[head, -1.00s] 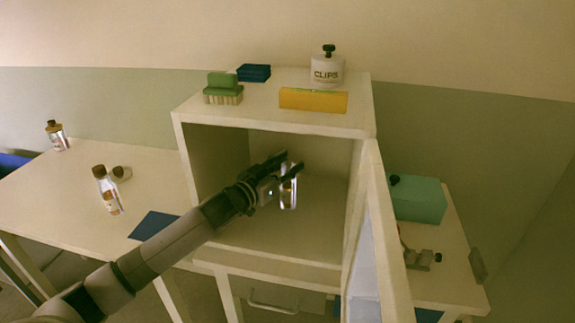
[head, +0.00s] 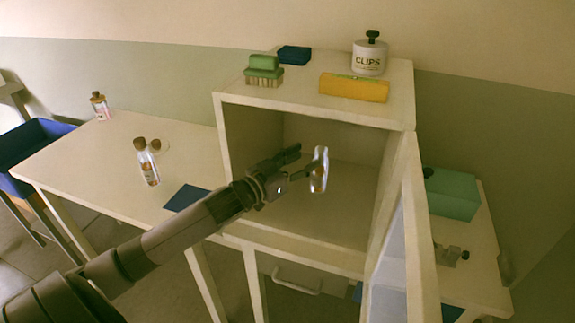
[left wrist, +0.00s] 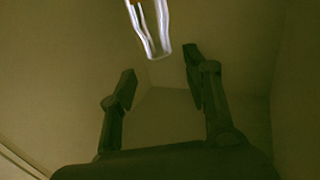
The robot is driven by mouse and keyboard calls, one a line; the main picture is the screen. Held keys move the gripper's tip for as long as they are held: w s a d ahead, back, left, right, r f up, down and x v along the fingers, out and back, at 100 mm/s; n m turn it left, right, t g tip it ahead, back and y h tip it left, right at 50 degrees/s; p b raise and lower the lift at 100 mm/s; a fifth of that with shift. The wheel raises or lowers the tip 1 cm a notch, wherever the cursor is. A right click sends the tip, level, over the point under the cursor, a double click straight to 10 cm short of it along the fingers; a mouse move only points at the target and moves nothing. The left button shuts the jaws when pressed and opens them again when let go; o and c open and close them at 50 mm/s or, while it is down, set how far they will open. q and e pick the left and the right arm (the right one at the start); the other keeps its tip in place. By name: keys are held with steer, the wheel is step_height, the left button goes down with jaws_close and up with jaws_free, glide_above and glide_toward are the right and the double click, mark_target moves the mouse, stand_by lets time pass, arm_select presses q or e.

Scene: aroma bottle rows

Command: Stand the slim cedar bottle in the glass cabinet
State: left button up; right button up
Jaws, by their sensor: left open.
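The glass cabinet (head: 223,150) stands open in the head view, its glazed door (head: 397,235) swung out at the right. A slim, shiny bottle (head: 319,170) is inside its opening, close to the fingertips of my left gripper (head: 306,157). It looks slightly tilted. I cannot tell if it touches the shelf. In the left wrist view the bottle (left wrist: 149,30) shows at the top edge, its upper part cut off. There my left gripper (left wrist: 160,66) has its two fingers spread, with a gap between them. My right gripper is not seen.
The cabinet top holds a clips jar (head: 369,58), a yellow block (head: 353,88), a green brush (head: 264,70) and a blue block (head: 294,55). Several bottles (head: 147,162) stand on the left table (head: 95,165), with a dark blue mat (head: 187,197). A teal box (head: 451,194) is at the right.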

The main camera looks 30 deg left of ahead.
arm_select(q)
steer(key=p+v, duration=0.1)
steer(key=v, duration=0.4)
stand_by(0.6)
